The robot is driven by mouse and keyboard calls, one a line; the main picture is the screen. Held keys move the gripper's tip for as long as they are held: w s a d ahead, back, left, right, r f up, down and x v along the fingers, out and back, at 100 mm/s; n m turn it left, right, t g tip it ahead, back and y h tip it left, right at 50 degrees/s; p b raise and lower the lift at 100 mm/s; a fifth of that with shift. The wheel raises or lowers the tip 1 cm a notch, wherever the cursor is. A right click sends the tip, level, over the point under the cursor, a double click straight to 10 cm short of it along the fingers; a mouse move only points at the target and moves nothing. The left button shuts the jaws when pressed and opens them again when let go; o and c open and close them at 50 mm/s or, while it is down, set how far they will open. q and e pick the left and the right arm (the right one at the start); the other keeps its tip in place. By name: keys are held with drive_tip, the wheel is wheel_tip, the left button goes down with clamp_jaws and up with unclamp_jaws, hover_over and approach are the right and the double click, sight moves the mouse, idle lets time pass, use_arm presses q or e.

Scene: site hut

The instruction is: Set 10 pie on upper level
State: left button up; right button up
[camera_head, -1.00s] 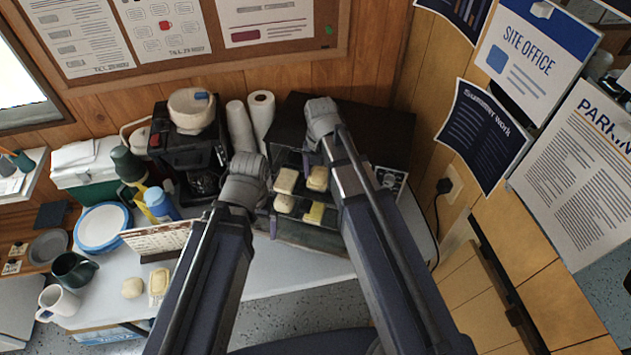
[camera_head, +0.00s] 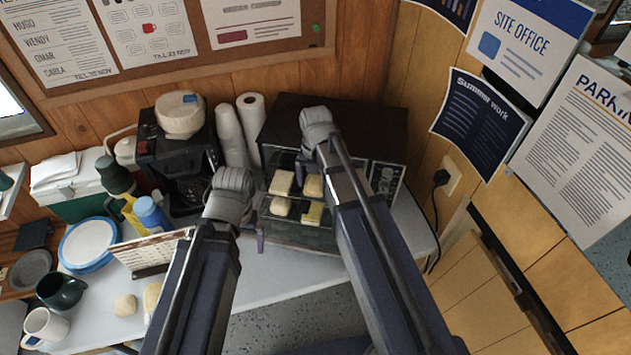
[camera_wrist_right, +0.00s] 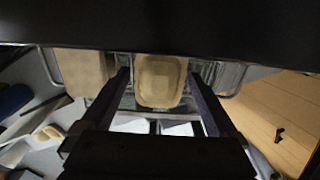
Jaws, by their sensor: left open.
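The dark oven (camera_head: 345,115) stands open, with two racks showing. Two pale pies sit on the upper level, a left one (camera_head: 282,182) and a right one (camera_head: 314,186). Below are another pale pie (camera_head: 280,206) and a yellower one (camera_head: 313,214). Two more, a round pie (camera_head: 125,305) and a longer pie (camera_head: 151,298), lie on the table. My left gripper (camera_head: 259,232) is open and empty at the oven's left front. My right gripper (camera_wrist_right: 160,78) is at the upper level, its fingers open either side of a pie (camera_wrist_right: 160,84); contact is unclear.
A coffee maker (camera_head: 180,155) and paper rolls (camera_head: 250,115) stand left of the oven. A standing calendar (camera_head: 150,252), plates (camera_head: 88,243), and mugs (camera_head: 62,290) are further left. The table front (camera_head: 280,285) is clear. A wall socket (camera_head: 452,172) is at right.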

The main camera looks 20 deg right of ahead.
sight(316, 182)
drive_tip(key=shift+o, duration=0.2)
wheel_tip(316, 182, up, 12)
drive_tip(key=p, duration=1.2)
drive_tip(key=shift+r, duration=0.15)
wheel_tip(316, 182, down, 12)
drive_tip(key=b, duration=1.2)
